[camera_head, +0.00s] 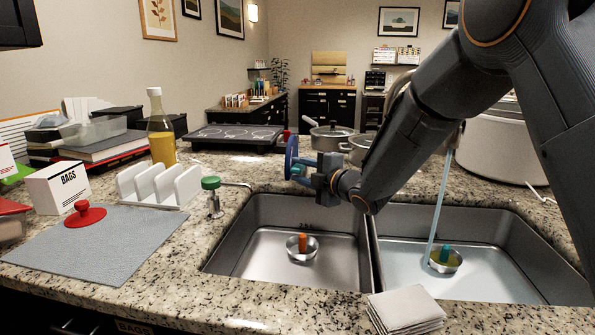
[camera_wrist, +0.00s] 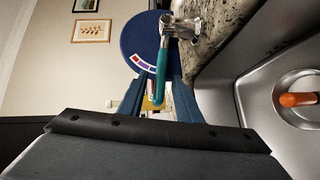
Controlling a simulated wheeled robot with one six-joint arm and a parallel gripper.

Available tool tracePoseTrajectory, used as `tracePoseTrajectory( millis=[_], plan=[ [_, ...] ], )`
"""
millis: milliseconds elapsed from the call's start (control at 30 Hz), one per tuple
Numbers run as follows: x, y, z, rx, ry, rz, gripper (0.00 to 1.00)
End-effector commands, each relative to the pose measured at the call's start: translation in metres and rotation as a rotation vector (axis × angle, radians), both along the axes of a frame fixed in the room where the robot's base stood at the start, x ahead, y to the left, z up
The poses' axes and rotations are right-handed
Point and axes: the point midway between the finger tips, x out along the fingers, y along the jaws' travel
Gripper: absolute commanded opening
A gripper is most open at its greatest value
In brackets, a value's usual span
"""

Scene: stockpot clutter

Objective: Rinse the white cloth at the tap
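The folded white cloth (camera_head: 405,310) lies on the counter's front edge, by the divider between the two basins. A thin stream of water (camera_head: 439,205) falls from the tap spout (camera_head: 456,140) into the right basin (camera_head: 500,240). The rest of the tap is hidden behind my arm. My gripper (camera_head: 298,170) is above the back of the left basin, apart from the cloth. In the wrist view a teal handle (camera_wrist: 163,72) on a chrome joint shows between or just beyond my fingers. I cannot tell whether they touch it. A blue disc (camera_head: 291,155) is beside the fingers.
The left basin (camera_head: 240,258) holds a strainer with an orange knob (camera_head: 302,242); the right basin's strainer has a teal knob (camera_head: 445,253). A green-topped dispenser (camera_head: 211,195), white rack (camera_head: 160,185) and grey mat (camera_head: 110,245) are left. Pots (camera_head: 331,137) stand behind.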

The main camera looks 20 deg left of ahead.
Motion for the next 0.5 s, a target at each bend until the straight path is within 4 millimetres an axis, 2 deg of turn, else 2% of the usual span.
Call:
tracePoseTrajectory(
  millis=[300, 500],
  plan=[
    [-0.027, -0.042, 0.006, 0.001, -0.001, 0.0, 0.31],
    [-0.033, -0.053, 0.008, 0.001, -0.001, 0.0, 0.31]
  ],
)
